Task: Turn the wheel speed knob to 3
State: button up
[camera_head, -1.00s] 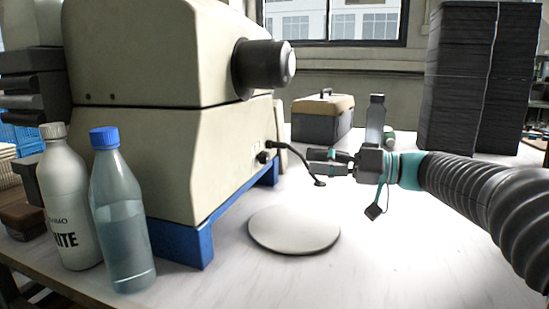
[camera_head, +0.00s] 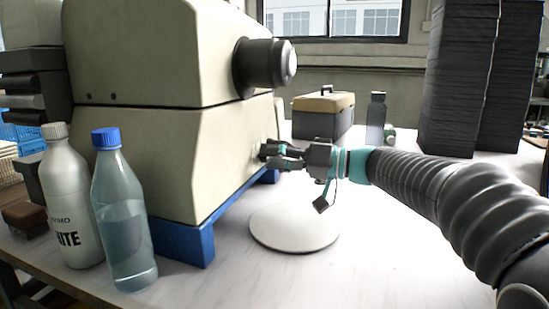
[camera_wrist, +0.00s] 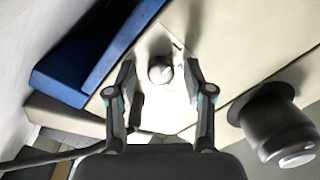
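The wheel speed knob (camera_wrist: 160,70) is a small round light-grey knob on the cream face of the machine (camera_head: 185,160), seen in the wrist view. Small dark marks show on the panel just beyond it; I cannot read them or the knob's setting. My gripper (camera_wrist: 160,66) is open, with one finger on each side of the knob and a visible gap on both sides. In the head view my gripper (camera_head: 266,152) is at the machine's lower front face and hides the knob.
A large dark cylinder (camera_head: 265,68) juts from the machine above my gripper. The blue base (camera_head: 185,240) runs below. A round white disc (camera_head: 295,232) lies on the table. Two bottles (camera_head: 125,225) (camera_head: 70,200) stand front left. A toolbox (camera_head: 322,118) stands behind.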

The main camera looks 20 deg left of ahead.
grip_shut()
jog(key=shift+m, duration=0.3)
jog(key=shift+s+m+t+y+p, duration=0.3)
jog(key=shift+m+p, duration=1.5)
jog(key=shift+m, duration=4.25)
jog(key=shift+w+m+t+y+p, duration=0.35)
jog(key=shift+m+p, duration=1.4)
jog(key=shift+m, duration=4.3)
jog(key=shift+h, duration=0.25)
jog(key=shift+o, duration=1)
grip_release()
